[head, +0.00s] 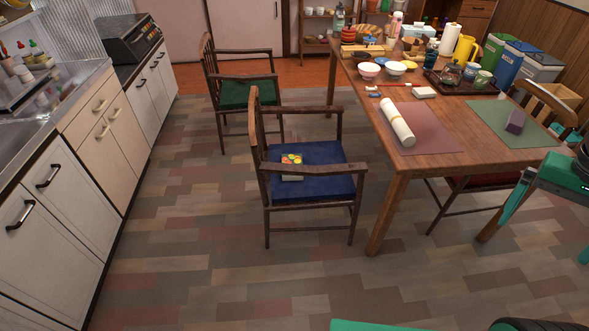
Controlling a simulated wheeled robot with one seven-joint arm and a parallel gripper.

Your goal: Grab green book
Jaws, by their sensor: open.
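I cannot make out a plainly green book. A small flat item (291,166) with green, yellow and red patches on its cover lies on the blue cushion (325,178) of the nearer wooden armchair. It looks like a book or booklet, but it is too small to be sure. Teal parts of my own body show at the right and bottom edges. My gripper's fingertips are not in view.
The wooden table (440,165) stands at the right, with dishes, a rolled white paper (397,123) and placemats. A green-cushioned armchair (247,93) stands behind the nearer one. Cabinets (50,220) line the left. The floor (200,245) in front is clear.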

